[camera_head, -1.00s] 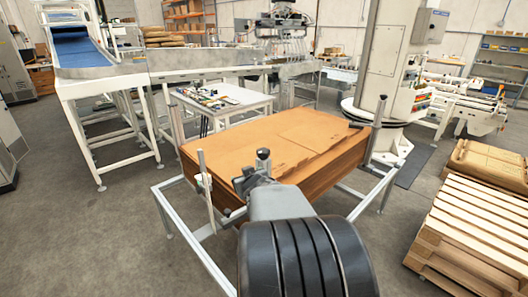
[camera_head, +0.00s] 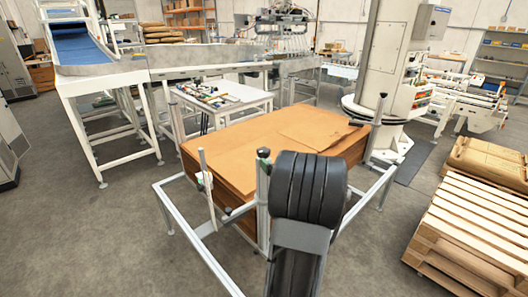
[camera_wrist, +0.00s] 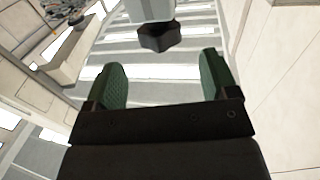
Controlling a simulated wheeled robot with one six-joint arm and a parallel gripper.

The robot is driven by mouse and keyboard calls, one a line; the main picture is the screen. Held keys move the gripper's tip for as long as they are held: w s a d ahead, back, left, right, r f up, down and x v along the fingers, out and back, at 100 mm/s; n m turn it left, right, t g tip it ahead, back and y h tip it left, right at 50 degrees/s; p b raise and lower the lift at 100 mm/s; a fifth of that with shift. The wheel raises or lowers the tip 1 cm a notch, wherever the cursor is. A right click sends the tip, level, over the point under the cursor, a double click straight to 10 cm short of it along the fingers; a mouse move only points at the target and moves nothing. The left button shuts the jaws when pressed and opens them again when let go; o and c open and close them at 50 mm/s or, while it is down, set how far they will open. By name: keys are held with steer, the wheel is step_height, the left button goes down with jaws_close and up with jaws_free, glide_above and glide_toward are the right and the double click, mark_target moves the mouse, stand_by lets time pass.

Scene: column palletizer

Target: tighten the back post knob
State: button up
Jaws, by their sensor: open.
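In the wrist view my gripper (camera_wrist: 163,82) is open, with its two green-padded fingers apart and nothing between them. A black lobed knob (camera_wrist: 160,37) on a light grey piece (camera_wrist: 150,8) is in line with the gap, just beyond the fingertips and apart from them. I cannot tell which post it belongs to. In the head view the gripper is hidden behind my arm. Upright posts stand around the brown cardboard stack (camera_head: 250,145): a dark-topped front post (camera_head: 263,195), a left post (camera_head: 203,170), a back left post (camera_head: 173,122) and a right post (camera_head: 379,122).
A pale frame (camera_head: 205,260) surrounds the stack low down. A white table (camera_head: 245,102) with small parts stands behind it. A white column machine (camera_head: 385,70) is at back right, wooden pallets (camera_head: 470,235) at right. The floor at left is open.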

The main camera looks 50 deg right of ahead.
mark_target(267, 155)
steer(key=p+x, duration=0.1)
steer(key=x, duration=0.5)
steer(key=shift+w+d, duration=0.1)
steer(key=shift+w, duration=0.25)
steer(key=shift+c, duration=0.3)
